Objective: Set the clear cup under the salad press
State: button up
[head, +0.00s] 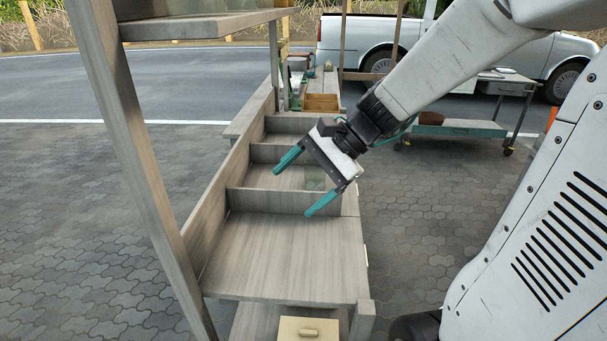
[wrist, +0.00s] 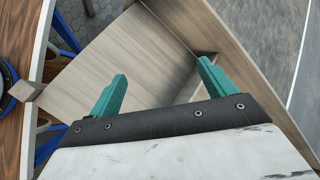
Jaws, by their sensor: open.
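My gripper (head: 294,191) is open and empty, its two teal fingers spread above the wooden stall counter (head: 285,255). In the wrist view my gripper (wrist: 161,71) has only bare wooden boards between its fingers. Neither shows clearly in the wrist view.
Low wooden dividers split the counter into compartments. An orange-brown box (head: 321,103) sits toward the far end. A wooden post (head: 135,150) and shelf (head: 205,24) rise at the left. A teal cart (head: 455,130) stands at the right. The nearest compartment is bare.

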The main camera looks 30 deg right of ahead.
aim_at(311, 173)
jog(key=w+d+f+m+t, duration=0.2)
jog(key=w+d+m, duration=0.2)
jog(key=d, duration=0.1)
jog(key=w+d+f+m+t, duration=0.2)
jog(key=w+d+m+t, duration=0.1)
jog(key=w+d+m, duration=0.1)
jog(key=w+d+f+m+t, duration=0.2)
jog(key=w+d+m, duration=0.2)
jog(key=d+m, duration=0.1)
jog(key=shift+d+m+t, duration=0.3)
jog(key=shift+d+t, duration=0.1)
jog(key=shift+d, duration=0.35)
jog(key=shift+d+f+m+t+h, duration=0.15)
jog(key=shift+d+f+m+h, duration=0.2)
jog(key=shift+f+m, duration=0.25)
jog(key=shift+d+f+m+t+h, duration=0.15)
jog(key=shift+d+f+m+h, duration=0.1)
jog(key=shift+d+f+m, duration=0.3)
jog(key=shift+w+a+f, duration=0.25)
jog(key=shift+f, duration=0.05)
jog(key=x, duration=0.7)
jog(key=shift+s+a, duration=0.1)
jog(key=shift+a, duration=0.1)
jog(key=c, duration=1.2)
jog(key=shift+o, duration=0.2)
notch_tip(311, 173, up, 10)
